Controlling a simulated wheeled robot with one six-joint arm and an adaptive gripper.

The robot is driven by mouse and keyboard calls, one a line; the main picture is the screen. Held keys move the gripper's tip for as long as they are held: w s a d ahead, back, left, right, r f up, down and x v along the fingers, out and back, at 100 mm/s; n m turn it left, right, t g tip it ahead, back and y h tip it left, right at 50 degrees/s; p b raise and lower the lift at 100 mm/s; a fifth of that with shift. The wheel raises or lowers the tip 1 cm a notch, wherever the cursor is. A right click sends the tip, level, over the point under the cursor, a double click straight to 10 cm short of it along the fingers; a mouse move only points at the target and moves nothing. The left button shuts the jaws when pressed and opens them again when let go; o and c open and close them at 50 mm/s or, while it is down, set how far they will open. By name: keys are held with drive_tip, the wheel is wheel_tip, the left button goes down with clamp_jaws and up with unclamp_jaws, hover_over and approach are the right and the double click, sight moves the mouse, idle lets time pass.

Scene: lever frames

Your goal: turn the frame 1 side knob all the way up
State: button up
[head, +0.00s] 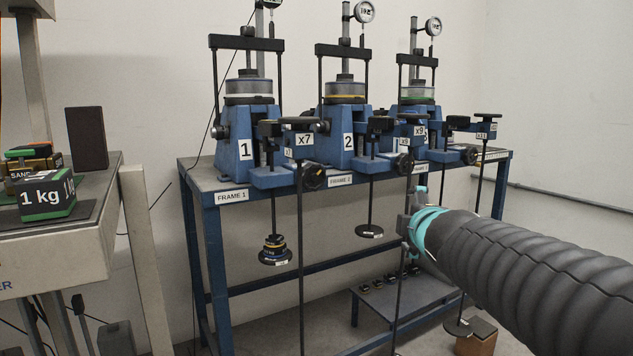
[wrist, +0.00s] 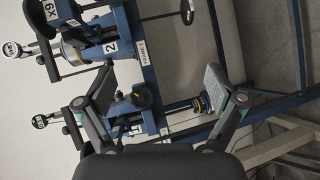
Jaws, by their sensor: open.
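Frame 1 (head: 245,143) is a blue stand with a white "1" at the left of the bench. A dark knob (head: 217,132) sticks out of its left side, and a black round handwheel (head: 314,176) sits at its front right. I cannot tell for sure which is the side knob. In the wrist view, turned sideways, a black handwheel (wrist: 141,95) shows between my fingers, beyond them. My gripper (head: 409,212) is low and right of frame 1, in front of the bench. Its fingers are apart and empty in the wrist view (wrist: 158,80).
Frame 2 (head: 345,145) and frame 3 (head: 415,125) stand to the right on the blue bench (head: 212,240). Hanging rods carry weights (head: 275,250) below the bench front. A side table (head: 105,200) with a 1 kg block (head: 47,195) stands at the left.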

drive_tip(key=w+a+r+n+t+y, duration=0.1)
drive_tip(key=w+a+r+n+y, duration=0.25)
drive_tip(key=w+a+n, duration=0.4)
drive_tip(key=n+g+y, duration=0.1)
drive_tip(key=n+y, duration=0.5)
drive_tip(key=n, duration=0.5)
approach(315, 177)
drive_tip(key=w, duration=0.1)
drive_tip(key=shift+m, duration=0.25)
drive_tip(key=p+x, duration=0.1)
drive_tip(key=x, duration=0.4)
drive_tip(key=p+x, duration=0.1)
drive_tip(key=x, duration=0.4)
drive_tip(key=shift+s+a+p, duration=0.1)
drive_tip(key=shift+a+p, duration=0.2)
drive_tip(key=shift+s+d+f, duration=0.1)
drive_tip(key=shift+s, duration=0.05)
drive_tip(key=c, duration=1.6)
